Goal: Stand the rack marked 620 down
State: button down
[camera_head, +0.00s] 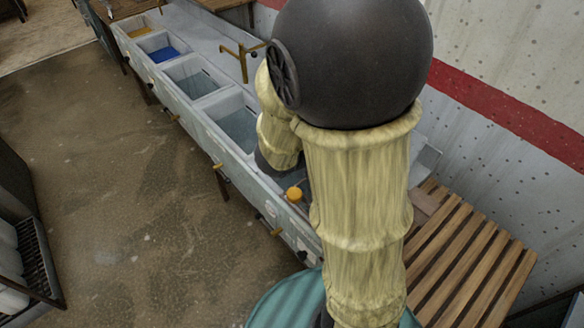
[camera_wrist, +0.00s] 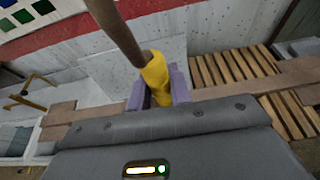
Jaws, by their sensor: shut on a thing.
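My gripper (camera_wrist: 159,88) shows in the wrist view, with its purple fingers closed on a yellow grip (camera_wrist: 155,70). A brown rod (camera_wrist: 121,30) runs from this grip up to the upper left, tilted in the picture, and leaves the frame. I cannot see what the rod belongs to. No marking 620 is legible in either view, so I cannot tell whether the held thing is that rack. In the head view my own arm hides the gripper and what it holds.
A long trough (camera_head: 188,96) with several compartments runs along the wall, with a brass tap (camera_head: 242,58) and an orange knob (camera_head: 293,194). Wooden slats (camera_head: 476,262) lie at its near right end. A dark rack (camera_head: 38,262) stands lower left. Open floor (camera_head: 110,190) lies left of the trough.

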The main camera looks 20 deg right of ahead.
jog(key=s+a+b, duration=0.2)
jog(key=s+b, duration=0.4)
jog(key=b, duration=0.1)
jog(key=shift+s+b, duration=0.25)
jog(key=shift+b, duration=0.15)
dwell(0.3)
jog(key=shift+w+f, duration=0.15)
